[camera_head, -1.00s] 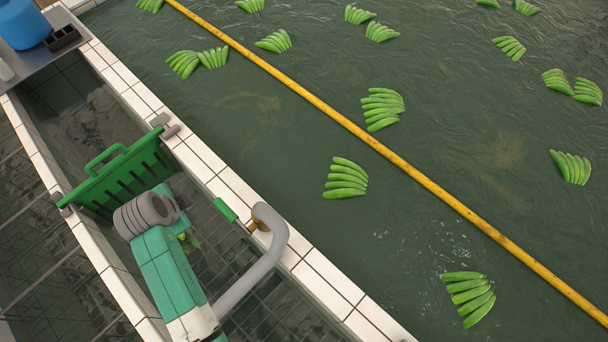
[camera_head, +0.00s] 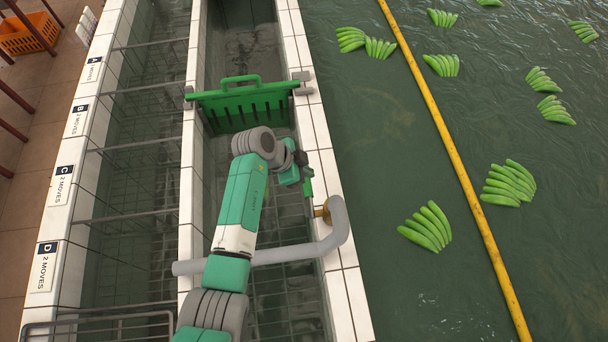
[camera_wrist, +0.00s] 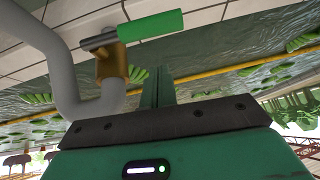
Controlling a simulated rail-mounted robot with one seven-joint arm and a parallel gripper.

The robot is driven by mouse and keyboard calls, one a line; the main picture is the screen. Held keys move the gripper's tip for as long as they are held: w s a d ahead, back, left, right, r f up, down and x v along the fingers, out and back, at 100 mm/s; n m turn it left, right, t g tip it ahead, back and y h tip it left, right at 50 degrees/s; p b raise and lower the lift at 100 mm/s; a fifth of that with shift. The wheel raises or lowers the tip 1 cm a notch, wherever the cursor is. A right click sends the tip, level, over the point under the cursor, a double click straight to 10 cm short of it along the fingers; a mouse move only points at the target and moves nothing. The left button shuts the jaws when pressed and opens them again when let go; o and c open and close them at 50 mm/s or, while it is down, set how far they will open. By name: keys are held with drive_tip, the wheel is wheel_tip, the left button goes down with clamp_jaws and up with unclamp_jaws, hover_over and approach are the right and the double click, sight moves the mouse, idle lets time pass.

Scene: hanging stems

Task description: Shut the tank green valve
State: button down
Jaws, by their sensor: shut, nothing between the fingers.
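The valve has a brass body (camera_head: 322,211) at the end of a bent grey pipe (camera_head: 334,232) on the tank's white tiled wall. In the wrist view, the brass body (camera_wrist: 112,64) carries a metal stem with a green handle (camera_wrist: 150,26) pointing right. My gripper (camera_wrist: 157,76) is shut and empty, its green fingers below the handle in that picture and apart from it. In the head view, my gripper is beside the valve at the wall's inner side; its fingertips are hard to tell from the green handle there.
A slotted green gate (camera_head: 243,106) spans the channel. The grey pipe crosses the channel below my arm. Green banana clusters (camera_head: 427,227) float in the tank beside a yellow boom (camera_head: 452,155). Labelled rack bays (camera_head: 62,186) line the left.

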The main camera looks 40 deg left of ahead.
drive_tip(key=shift+s+a+f, duration=0.15)
drive_tip(key=shift+a+f, duration=0.05)
drive_tip(key=shift+f, duration=0.8)
drive_tip(key=shift+s+a+f, duration=0.1)
drive_tip(key=shift+a+f, duration=0.05)
drive_tip(key=shift+f, duration=0.8)
drive_tip(key=f+b, duration=0.2)
drive_tip(key=shift+a+b, duration=0.2)
drive_tip(key=shift+b, duration=0.15)
drive_tip(key=r+p, duration=0.2)
drive_tip(key=r, duration=0.1)
drive_tip(key=r+p, duration=0.1)
drive_tip(key=r, duration=0.1)
drive_tip(key=shift+w+d+p, duration=0.25)
drive_tip(key=shift+w+p, duration=0.1)
drive_tip(key=b+v, duration=0.1)
drive_tip(key=v, duration=0.9)
drive_tip(key=shift+w+a, duration=0.35)
